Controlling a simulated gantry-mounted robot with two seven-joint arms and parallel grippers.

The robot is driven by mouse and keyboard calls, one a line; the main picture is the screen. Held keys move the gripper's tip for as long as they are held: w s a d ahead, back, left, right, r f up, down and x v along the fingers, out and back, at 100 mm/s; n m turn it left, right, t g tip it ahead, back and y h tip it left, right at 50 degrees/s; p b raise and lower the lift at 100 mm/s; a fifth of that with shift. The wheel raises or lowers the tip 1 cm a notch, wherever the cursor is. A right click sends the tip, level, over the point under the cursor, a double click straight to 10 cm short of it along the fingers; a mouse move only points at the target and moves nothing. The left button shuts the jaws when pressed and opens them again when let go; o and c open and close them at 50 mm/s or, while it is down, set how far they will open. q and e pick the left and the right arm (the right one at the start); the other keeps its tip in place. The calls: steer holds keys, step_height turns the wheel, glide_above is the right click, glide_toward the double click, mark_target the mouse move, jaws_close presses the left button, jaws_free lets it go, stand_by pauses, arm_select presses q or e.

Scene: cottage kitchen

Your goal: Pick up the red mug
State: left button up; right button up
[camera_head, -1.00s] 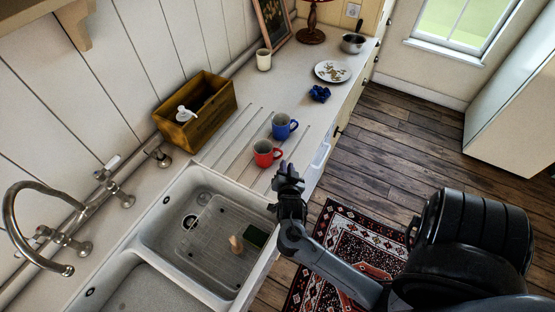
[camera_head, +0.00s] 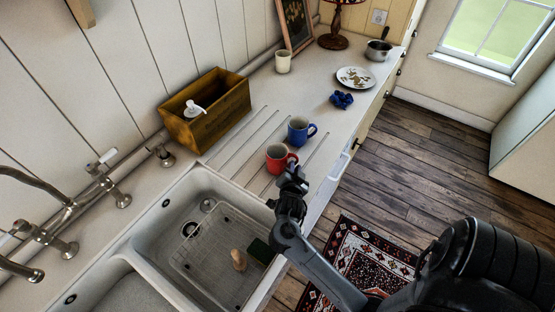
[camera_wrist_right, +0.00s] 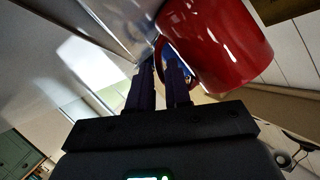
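The red mug (camera_head: 277,158) stands upright on the ridged drainboard (camera_head: 243,150), just behind the sink. In the right wrist view the mug (camera_wrist_right: 222,45) fills the upper right, with its handle at the fingertips. My right gripper (camera_head: 291,174) is at the handle side of the mug. In the wrist view its two dark fingers (camera_wrist_right: 158,72) are close together with a narrow gap, and the handle's edge shows at that gap. Whether they grip the handle or only stand around it cannot be told. My left gripper is out of view.
A blue mug (camera_head: 299,131) stands close behind the red one. The sink (camera_head: 178,205) with a rack lies in front.

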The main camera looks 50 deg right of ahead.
steer(key=shift+x, duration=0.8)
steer(key=shift+a, duration=0.1)
jaws_close()
